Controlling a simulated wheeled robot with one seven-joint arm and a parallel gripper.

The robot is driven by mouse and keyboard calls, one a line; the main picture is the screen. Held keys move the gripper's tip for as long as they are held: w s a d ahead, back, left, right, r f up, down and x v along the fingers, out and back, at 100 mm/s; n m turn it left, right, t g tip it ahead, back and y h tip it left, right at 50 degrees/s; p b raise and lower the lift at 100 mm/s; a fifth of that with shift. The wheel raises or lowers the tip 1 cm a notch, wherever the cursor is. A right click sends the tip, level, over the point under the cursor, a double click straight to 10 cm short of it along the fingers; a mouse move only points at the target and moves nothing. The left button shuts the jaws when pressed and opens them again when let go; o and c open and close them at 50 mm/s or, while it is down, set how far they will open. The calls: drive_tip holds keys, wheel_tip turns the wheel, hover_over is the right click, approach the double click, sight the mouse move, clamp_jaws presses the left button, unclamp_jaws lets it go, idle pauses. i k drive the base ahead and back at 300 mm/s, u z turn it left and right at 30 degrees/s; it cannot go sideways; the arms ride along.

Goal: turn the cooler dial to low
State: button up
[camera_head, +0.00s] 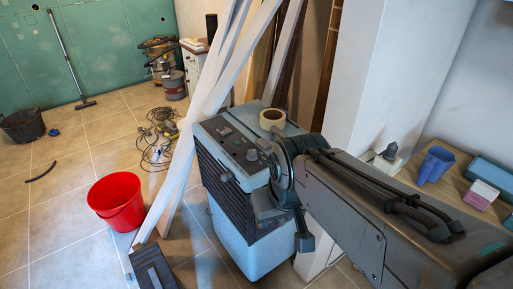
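The cooler (232,215) is a blue-grey box with a dark louvred front, standing on the floor in the middle of the head view. Its sloped top panel carries small controls and a dark round dial (252,155). The dial's pointer and markings are too small to read. My arm comes in from the lower right, and its wrist covers the cooler's right side. My gripper (284,210) hangs in front of the cooler's right side, right of and below the dial.
A tape roll (272,119) lies on the cooler's top. Pale planks (208,105) lean close along its left side. A red bucket (117,202) and coiled cable (158,140) are on the tiles. A bench (448,180) with a blue cup (435,165) stands right. The left floor is mostly clear.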

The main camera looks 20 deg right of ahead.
sight(252, 155)
drive_tip(key=z, duration=0.5)
drive_tip(key=i, duration=0.9)
drive_tip(key=u, duration=0.55)
